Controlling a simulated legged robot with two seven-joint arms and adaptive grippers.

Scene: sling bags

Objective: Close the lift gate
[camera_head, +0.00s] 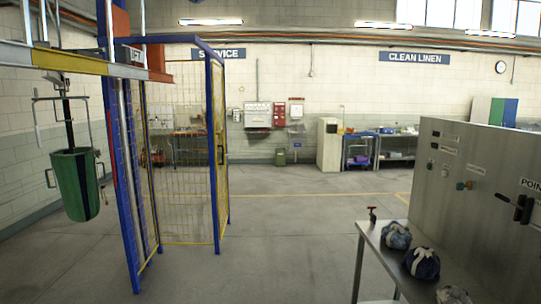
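The lift enclosure stands at the left, with blue posts (214,160), yellow mesh walls (180,150) and a partly hidden LIFT sign (136,55). A narrow yellow-framed mesh panel (222,150) with a dark handle stands at its right side, seen nearly edge-on. This looks like the lift gate, but I cannot tell clearly whether it is open or shut. Neither of my grippers is in view.
A green bin (76,185) hangs from an overhead rail (85,66) at the left. A metal table (375,250) with cloth bundles (422,263) and a grey panel (465,170) stand at the right. The middle floor (290,225) is clear.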

